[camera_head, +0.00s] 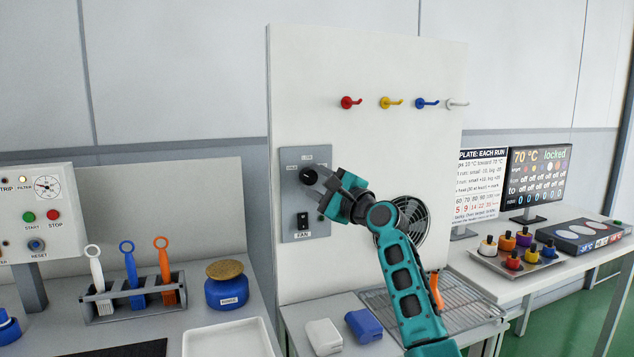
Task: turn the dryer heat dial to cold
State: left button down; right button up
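The black heat dial (308,177) sits on a grey control panel (291,220) on the upright white board. Small labels surround the dial, but they are too small to read surely, and I cannot tell its pointer direction. My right gripper (317,183), teal and dark with grey fingertips, reaches in from the lower right. Its fingers are spread apart, with the tips at the dial's right side, partly covering it. I cannot tell whether they touch it. My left gripper is not in view.
A black fan switch (302,222) is just below the dial. A round fan (411,222) is behind my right arm. Several coloured hooks (385,102) stick out above. A white block (324,337) and a blue block (363,325) stand on the bench below, beside a wire rack (470,305).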

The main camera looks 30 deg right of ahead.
jog(key=o, duration=0.3)
jog(key=shift+o, duration=0.2)
jog(key=v, duration=1.3)
jog(key=shift+b, duration=0.3)
jog(key=s+a+f+n+g, duration=0.35)
jog(key=a+f+n, duration=0.3)
jog(key=f, duration=0.45)
jog(key=s+a+f+n+g, duration=0.3)
jog(key=a+f+n+g, duration=0.3)
jog(key=f, duration=0.5)
jog(key=s+a+f+n+g+h, duration=0.1)
jog(key=s+a+f+n+g, duration=0.2)
jog(key=s, duration=0.5)
jog(key=s+a+f+n+g, duration=0.2)
jog(key=s+a+f+n, duration=0.1)
jog(key=s+f+n, duration=0.3)
jog(key=s+a+f+n+g+h, duration=0.1)
jog(key=s+a+f+n+g, duration=0.15)
jog(key=s, duration=0.65)
jog(key=w+a+f+t+y+p, duration=0.1)
jog(key=w+a+f+t, duration=0.2)
jog(key=w+f+t, duration=0.4)
notch_tip(320, 180, down, 2)
jog(key=shift+w+a+n+t+y, duration=0.3)
jog(key=shift+w+n+t+y, duration=0.1)
jog(key=shift+w, duration=0.4)
